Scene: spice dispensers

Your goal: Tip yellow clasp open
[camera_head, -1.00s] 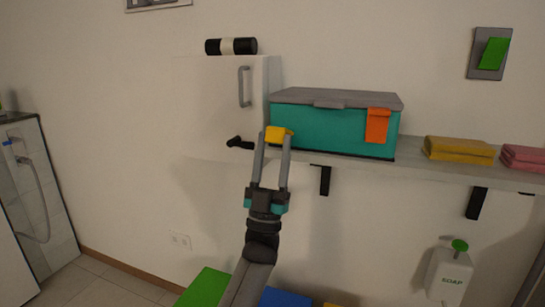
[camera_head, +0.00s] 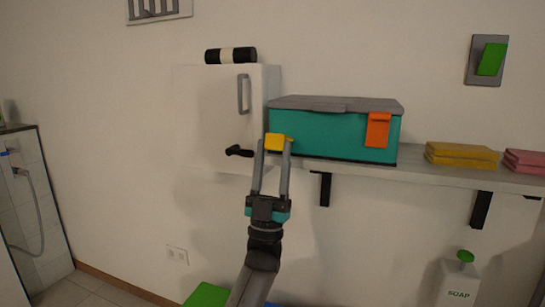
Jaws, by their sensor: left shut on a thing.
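A teal box (camera_head: 325,132) with a grey lid (camera_head: 335,104) sits on the wall shelf, lid down. A yellow clasp (camera_head: 277,142) shows at the left of the box's front. An orange clasp (camera_head: 378,130) hangs over the front at the right. My left gripper (camera_head: 274,147) reaches up from below, its two fingers on either side of the yellow clasp, shut on it. The fingers hide the clasp's edges and a little of the box's left corner. My right gripper is out of view.
The shelf (camera_head: 420,168) also holds folded yellow towels (camera_head: 462,155) and pink towels (camera_head: 524,162) to the right. A white cabinet (camera_head: 215,120) with a grey handle and a black lever (camera_head: 239,151) stands close left of the gripper. Black brackets (camera_head: 480,209) are under the shelf.

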